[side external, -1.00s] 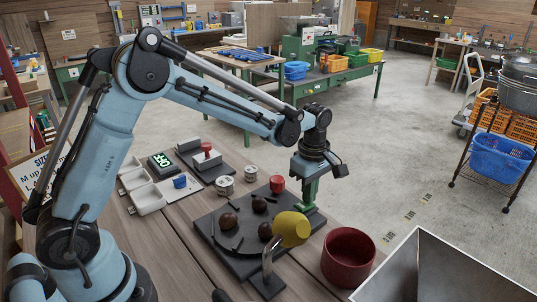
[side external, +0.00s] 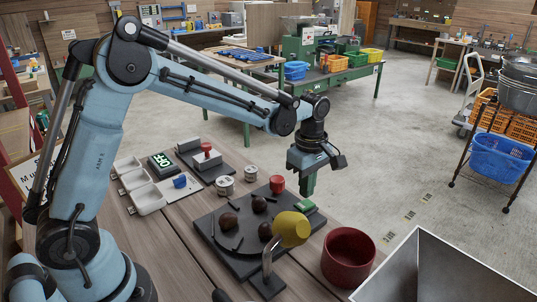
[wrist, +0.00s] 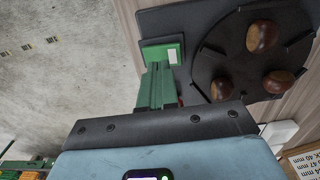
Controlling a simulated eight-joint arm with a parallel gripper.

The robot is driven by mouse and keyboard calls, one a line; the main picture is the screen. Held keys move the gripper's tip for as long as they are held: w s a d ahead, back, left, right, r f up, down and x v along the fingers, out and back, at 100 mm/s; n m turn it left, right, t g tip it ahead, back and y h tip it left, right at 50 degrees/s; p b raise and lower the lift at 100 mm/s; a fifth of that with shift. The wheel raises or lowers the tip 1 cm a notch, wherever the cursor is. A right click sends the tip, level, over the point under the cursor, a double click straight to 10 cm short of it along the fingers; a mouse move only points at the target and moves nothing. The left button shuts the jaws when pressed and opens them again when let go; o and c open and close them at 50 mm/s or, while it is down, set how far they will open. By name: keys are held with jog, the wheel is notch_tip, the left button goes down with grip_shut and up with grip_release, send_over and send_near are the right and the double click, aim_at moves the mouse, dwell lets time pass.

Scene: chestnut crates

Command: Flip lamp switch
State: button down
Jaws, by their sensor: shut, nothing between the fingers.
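A yellow lamp head (side external: 291,229) stands on a bent grey post at the front of the dark board. A small green block with a pale patch, probably the switch, sits at the board's right corner (side external: 304,206); it also shows in the wrist view (wrist: 160,52). I cannot tell its position or whether the lamp is lit. My gripper (side external: 307,194) is shut and empty, pointing down just above and behind the green block. In the wrist view its green fingers (wrist: 156,80) overlap the block's near edge; I see no clear contact in the side view.
The dark board (side external: 215,240) carries a round plate with brown chestnuts (side external: 228,221) and a red knob (side external: 277,184). A maroon bowl (side external: 348,257) and a grey bin (side external: 425,245) stand to the right.

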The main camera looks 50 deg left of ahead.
notch_tip(320, 180, up, 12)
jog(key=w, duration=0.2)
jog(key=shift+f, duration=0.1)
dwell(0.3)
